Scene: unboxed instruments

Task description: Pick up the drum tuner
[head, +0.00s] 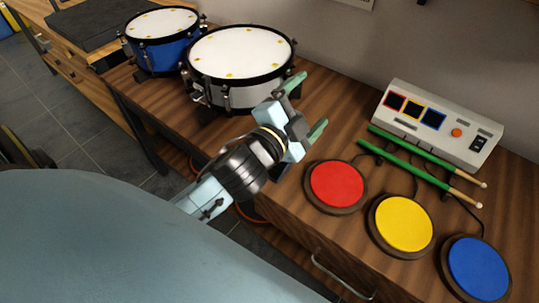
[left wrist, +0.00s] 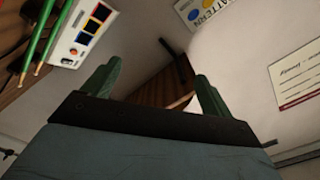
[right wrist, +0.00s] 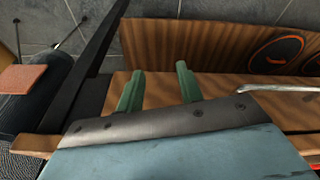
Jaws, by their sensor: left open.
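I cannot make out a drum tuner for certain in any view. My left gripper (head: 306,105) is open above the wooden table, between the white drum and the red pad. Its spread fingers also show in the left wrist view (left wrist: 160,78), with part of a white thing low between them that I cannot identify. A small dark thing (left wrist: 174,60) lies beyond the fingertips, also unclear. My right gripper (right wrist: 158,85) shows only in the right wrist view, fingers apart and nothing between them, over a wooden surface. The left gripper and arm hide part of the table.
A white drum (head: 240,55) and a blue drum (head: 160,38) stand at the back left. Red (head: 337,185), yellow (head: 404,222) and blue (head: 477,267) pads lie along the front right. Green sticks (head: 415,165) lie beside a white module (head: 450,135) near the wall.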

